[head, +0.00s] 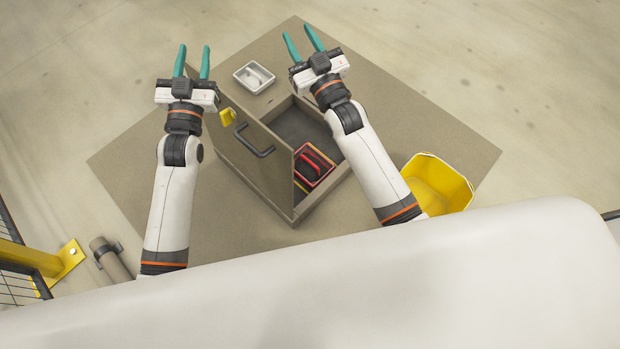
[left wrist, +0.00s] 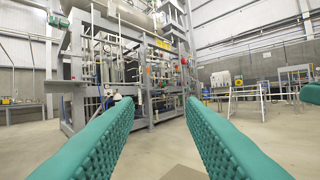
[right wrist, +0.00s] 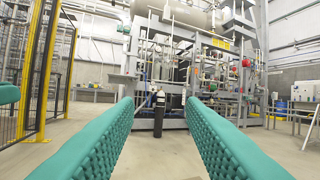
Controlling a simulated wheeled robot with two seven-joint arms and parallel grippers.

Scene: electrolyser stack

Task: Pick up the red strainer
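The red strainer (head: 314,166) appears to be the red item with a raised handle in the open drawer (head: 290,128), in its near part. Its far details are too small to make out. My left gripper (head: 192,62) is open and empty, up and to the left of the drawer. Its teal fingers also show apart in the left wrist view (left wrist: 160,115). My right gripper (head: 302,42) is open and empty, beyond the drawer. Its fingers are apart in the right wrist view (right wrist: 160,115). Neither wrist view shows the strainer.
The drawer front has a dark handle (head: 254,140) and a yellow piece (head: 228,117) near its top. A small metal tray (head: 254,76) lies on the cabinet top. A yellow bin (head: 438,184) stands to the right, beside my right arm. A yellow-footed fence stands at left.

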